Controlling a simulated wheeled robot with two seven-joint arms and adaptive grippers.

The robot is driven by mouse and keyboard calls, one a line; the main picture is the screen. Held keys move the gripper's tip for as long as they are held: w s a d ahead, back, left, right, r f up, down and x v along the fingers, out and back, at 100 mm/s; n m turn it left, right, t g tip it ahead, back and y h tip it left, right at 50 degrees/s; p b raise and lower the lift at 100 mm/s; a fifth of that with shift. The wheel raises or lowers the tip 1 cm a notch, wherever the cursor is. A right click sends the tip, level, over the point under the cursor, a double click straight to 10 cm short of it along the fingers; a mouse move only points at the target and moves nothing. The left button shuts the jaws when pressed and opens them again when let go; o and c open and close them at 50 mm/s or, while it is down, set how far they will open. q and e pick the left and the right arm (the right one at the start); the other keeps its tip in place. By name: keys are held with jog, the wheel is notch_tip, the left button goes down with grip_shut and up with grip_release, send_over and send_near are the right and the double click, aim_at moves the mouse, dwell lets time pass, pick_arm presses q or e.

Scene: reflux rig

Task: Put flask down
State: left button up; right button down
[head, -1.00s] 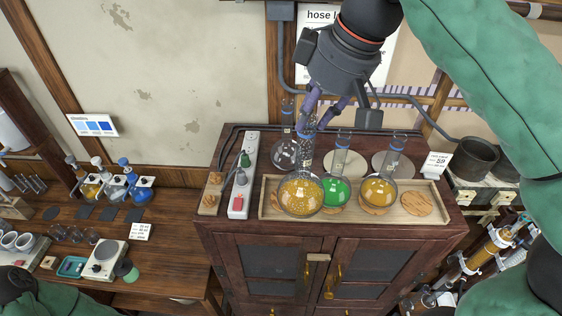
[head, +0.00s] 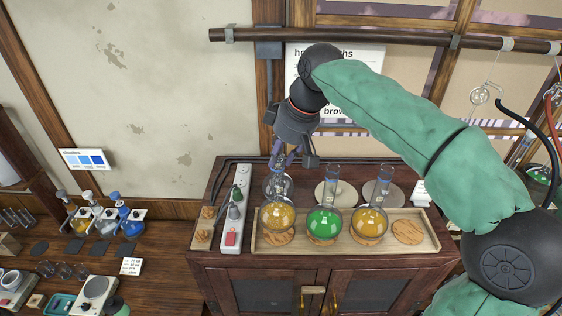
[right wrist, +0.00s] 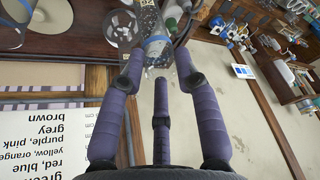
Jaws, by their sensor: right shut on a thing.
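A green flask (head: 324,222) and another amber flask (head: 369,220) stand on cork rings to the right. My left gripper is out of view.
A bare cork ring (head: 408,232) lies at the tray's right end. A white power strip (head: 239,205) is left of the tray. A lower bench (head: 150,270) with glassware is at left.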

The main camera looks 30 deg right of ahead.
jog(key=shift+s+f, duration=0.1)
jog(key=shift+f, duration=1.3)
jog(key=c, duration=0.9)
grip_release()
jog(key=shift+f, duration=0.1)
jog(key=v, duration=1.2)
jog(key=shift+d, duration=0.1)
